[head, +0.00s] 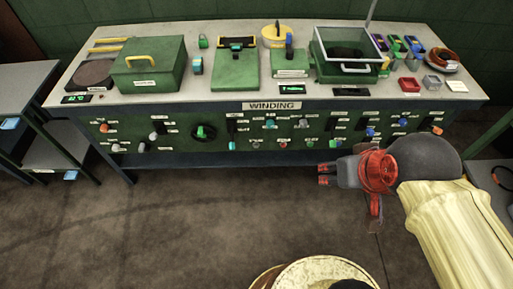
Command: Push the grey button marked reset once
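The green front panel (220,133) under the bench top carries several small knobs, buttons and switches with white labels. The labels are too small to read, so I cannot tell which control is marked reset. Greyish controls show at the left, one knob (153,136) and a lower one (116,147). Another small control (283,146) sits in the lower row near the middle. My gripper (325,175) has red tips and points left, in front of and below the panel's right half, apart from it in the picture. Whether its fingers are parted is unclear.
The bench (230,98) bears a green box (150,68) with a yellow handle, a green stand (237,66), a glass-lidded box (347,52) and small trays. A side table (22,82) stands left. Floor (180,225) before the bench looks clear.

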